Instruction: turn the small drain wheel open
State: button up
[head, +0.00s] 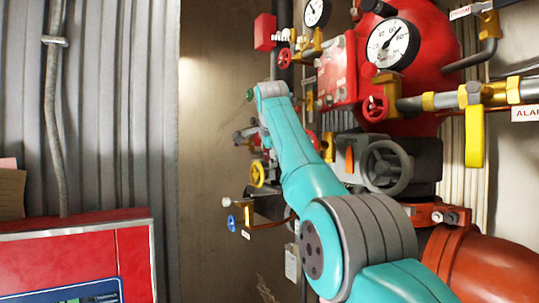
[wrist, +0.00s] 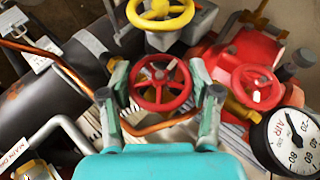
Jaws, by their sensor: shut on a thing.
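No label on this wheel is readable. In the head view my turquoise arm reaches up and left across the pipework. It hides the gripper and most of what lies behind it, so I cannot tell the held wheel apart there.
A yellow wheel (wrist: 160,13) lies just above the held wheel, and another red wheel (wrist: 255,87) and a gauge (wrist: 291,141) lie to the right. In the head view, a grey wheel (head: 386,167) and blue wheel (head: 232,222) flank my arm. A red cabinet (head: 75,255) stands lower left.

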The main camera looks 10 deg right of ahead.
jog(key=o, duration=1.1)
jog(key=shift+f, duration=0.1)
jog(key=shift+o, duration=0.2)
jog(key=v, duration=1.2)
